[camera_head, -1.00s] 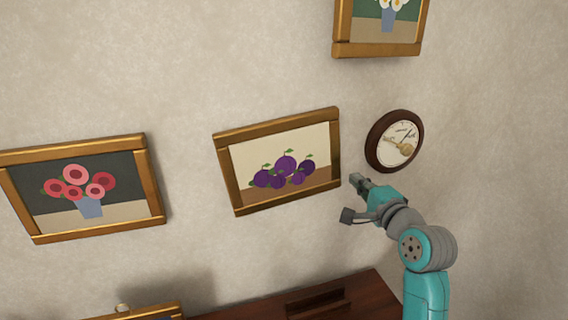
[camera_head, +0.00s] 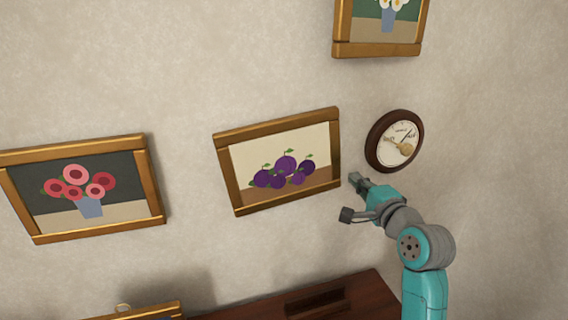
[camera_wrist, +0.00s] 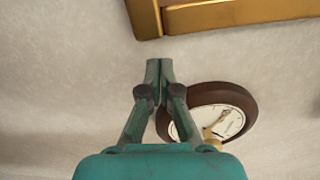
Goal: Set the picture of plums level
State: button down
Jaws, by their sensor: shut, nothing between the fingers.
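The picture of plums (camera_head: 236,191) hangs on the wall in a gold frame, in the middle of the head view. It is tilted, its right side higher than its left compared with the neighbouring frames. My gripper (camera_head: 354,178) is just right of the frame's lower right corner, with a small gap showing between them. In the wrist view my gripper (camera_wrist: 159,68) is shut and empty. The plum picture is not visible in the wrist view.
A round brown clock (camera_head: 371,148) hangs close above and right of my gripper. A daisy picture (camera_head: 378,49) is higher up, and a red flower picture (camera_head: 154,195) is at left. A dark wooden cabinet (camera_head: 245,311) stands below. Bare wall lies between the pictures.

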jog(key=shift+s+a, duration=0.3)
jog(key=shift+a, duration=0.7)
jog(key=shift+s+a, duration=0.3)
jog(key=shift+a, duration=0.65)
dwell(2.5)
jog(key=shift+d, duration=0.15)
jog(key=shift+w+d, duration=0.3)
jog(key=shift+d, duration=0.55)
send_near(340, 181)
jog(key=shift+w+d+r, duration=0.1)
jog(key=shift+w+d, duration=0.5)
jog(key=shift+d, duration=0.25)
